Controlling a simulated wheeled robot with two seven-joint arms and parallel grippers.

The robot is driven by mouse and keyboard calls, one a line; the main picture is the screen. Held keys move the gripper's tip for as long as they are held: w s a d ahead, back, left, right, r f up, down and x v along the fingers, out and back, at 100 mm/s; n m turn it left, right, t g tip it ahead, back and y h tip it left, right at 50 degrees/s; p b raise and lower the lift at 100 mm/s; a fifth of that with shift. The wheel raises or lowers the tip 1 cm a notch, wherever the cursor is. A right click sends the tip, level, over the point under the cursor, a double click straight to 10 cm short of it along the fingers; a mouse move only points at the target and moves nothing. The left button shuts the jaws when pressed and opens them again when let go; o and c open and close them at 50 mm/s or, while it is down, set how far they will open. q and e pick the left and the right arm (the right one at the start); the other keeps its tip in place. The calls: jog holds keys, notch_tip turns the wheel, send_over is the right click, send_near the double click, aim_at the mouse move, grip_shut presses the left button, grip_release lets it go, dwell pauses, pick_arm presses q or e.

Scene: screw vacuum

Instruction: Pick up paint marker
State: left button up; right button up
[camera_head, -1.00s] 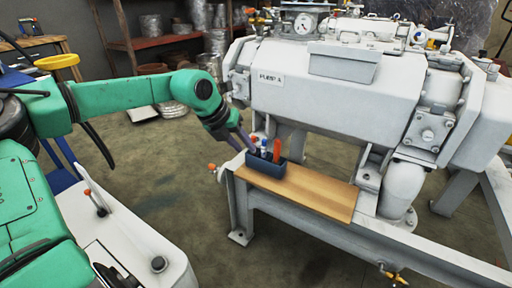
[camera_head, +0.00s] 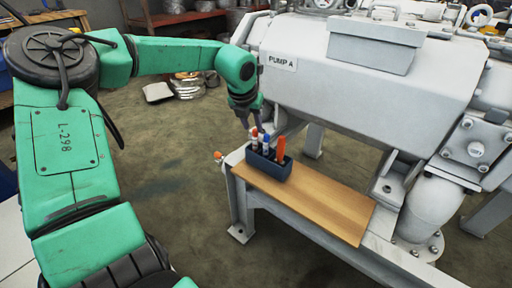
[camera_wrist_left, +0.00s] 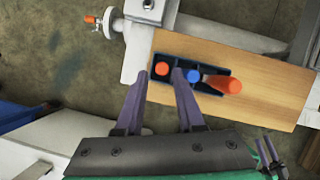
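A dark blue holder (camera_head: 268,168) stands on a wooden board and also shows in the left wrist view (camera_wrist_left: 212,87). It holds a white marker with a red-orange cap (camera_head: 254,137), a blue-capped marker (camera_head: 265,142) and a thicker orange marker (camera_head: 280,150). In the left wrist view these are the red-orange cap (camera_wrist_left: 162,69), the blue cap (camera_wrist_left: 193,76) and the orange marker (camera_wrist_left: 229,84). My left gripper (camera_wrist_left: 160,74) is open above the holder, its two purple fingers on either side of the red-orange cap. The right finger is close to the blue cap.
The wooden board (camera_head: 325,205) lies on the grey frame of the large white pump (camera_head: 380,80), which rises close behind the holder. A valve with an orange knob (camera_head: 219,156) sits at the frame's left. The board right of the holder is bare.

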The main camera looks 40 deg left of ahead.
aim_at(255, 131)
pick_arm(q)
jog(key=b+x, duration=0.1)
jog(key=x, duration=0.4)
jog(key=shift+d+f+b, duration=0.1)
jog(key=shift+d+b, duration=0.05)
jog(key=shift+b, duration=0.15)
jog(key=shift+c, duration=0.6)
grip_shut()
